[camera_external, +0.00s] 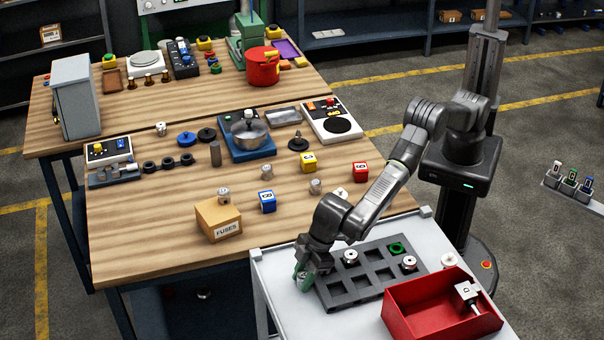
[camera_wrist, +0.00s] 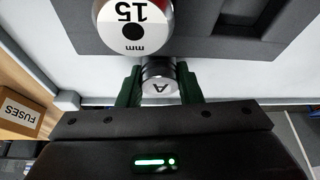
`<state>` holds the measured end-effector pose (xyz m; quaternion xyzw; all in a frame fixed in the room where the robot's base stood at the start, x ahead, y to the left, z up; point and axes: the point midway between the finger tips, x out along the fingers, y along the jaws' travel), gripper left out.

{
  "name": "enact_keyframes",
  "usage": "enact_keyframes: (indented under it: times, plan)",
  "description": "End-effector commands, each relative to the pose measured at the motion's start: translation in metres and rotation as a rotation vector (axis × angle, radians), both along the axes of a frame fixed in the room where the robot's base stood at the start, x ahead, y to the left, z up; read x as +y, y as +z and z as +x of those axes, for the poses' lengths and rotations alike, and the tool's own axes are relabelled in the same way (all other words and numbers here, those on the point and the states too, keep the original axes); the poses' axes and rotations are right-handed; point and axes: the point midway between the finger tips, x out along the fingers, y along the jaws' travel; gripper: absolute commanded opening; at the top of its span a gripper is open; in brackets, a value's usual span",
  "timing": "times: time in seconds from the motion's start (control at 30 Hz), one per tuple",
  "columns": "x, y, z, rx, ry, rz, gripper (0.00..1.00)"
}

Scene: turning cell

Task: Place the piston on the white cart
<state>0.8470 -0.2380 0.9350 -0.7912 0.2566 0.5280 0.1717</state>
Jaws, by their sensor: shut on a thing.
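My gripper (camera_external: 304,278) is low over the left end of the white cart (camera_external: 286,278), beside the dark tray. The piston is upright between the fingers, over bare white cart surface. I cannot tell whether its underside touches the cart. In the external view the fingers mostly hide it.
The dark pocketed tray (camera_external: 336,297) is close beside the gripper. A round part marked 15 mm (camera_wrist: 133,22) stands in it, right by the piston. A red bin (camera_external: 408,322) is at the cart's front right. A fuses box (camera_external: 218,221) sits on the wooden bench.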

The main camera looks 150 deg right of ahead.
Motion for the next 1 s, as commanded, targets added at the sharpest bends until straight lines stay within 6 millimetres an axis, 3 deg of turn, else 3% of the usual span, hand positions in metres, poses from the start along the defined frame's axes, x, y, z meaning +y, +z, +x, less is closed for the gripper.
enact_keyframes:
  times: [0.03,0.13,0.57,1.0]
  plan:
    - [0.0,-0.003,0.0,0.0,0.0,0.0,0.34]
    - [0.0,-0.001,0.0,0.001,0.0,0.001,0.54]
    - [0.001,0.007,-0.001,-0.001,0.0,-0.001,0.54]
    - [0.019,0.079,-0.026,-0.002,0.0,0.0,0.54]
